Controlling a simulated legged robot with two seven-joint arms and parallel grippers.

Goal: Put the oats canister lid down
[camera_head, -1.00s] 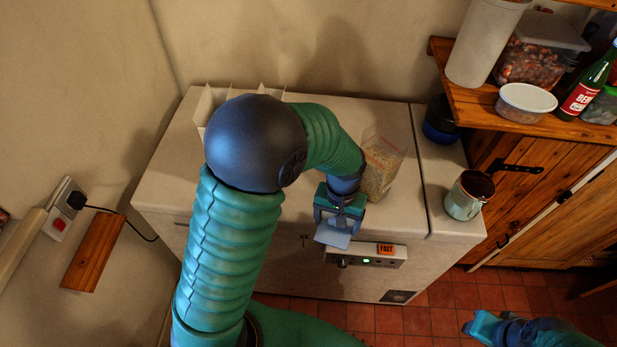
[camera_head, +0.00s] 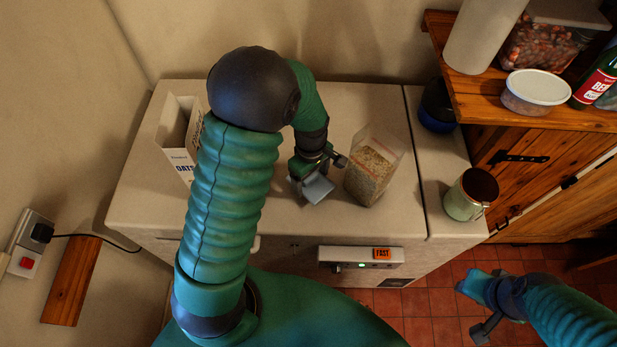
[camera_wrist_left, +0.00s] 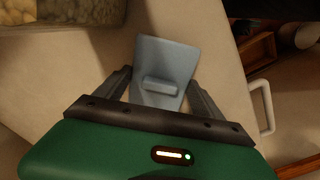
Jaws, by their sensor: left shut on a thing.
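The oats canister lid is a flat grey-blue piece (camera_head: 317,188) with a raised grip bar. It also shows in the left wrist view (camera_wrist_left: 166,66), between the fingers. My left gripper (camera_head: 304,178) is shut on the lid and holds it over the white freezer top, near its front edge; I cannot tell whether the lid touches the surface. The clear canister of oats (camera_head: 371,170) stands open just right of the gripper. My right gripper (camera_head: 474,285) is at the lower right, over the floor; its jaw state is unclear.
An open white oats box (camera_head: 178,150) stands at the back left of the freezer top (camera_head: 250,215). A green tin (camera_head: 468,197) stands on the right section. A wooden shelf (camera_head: 462,92) with a lidded tub (camera_head: 533,92) overhangs the upper right. The front middle of the freezer top is clear.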

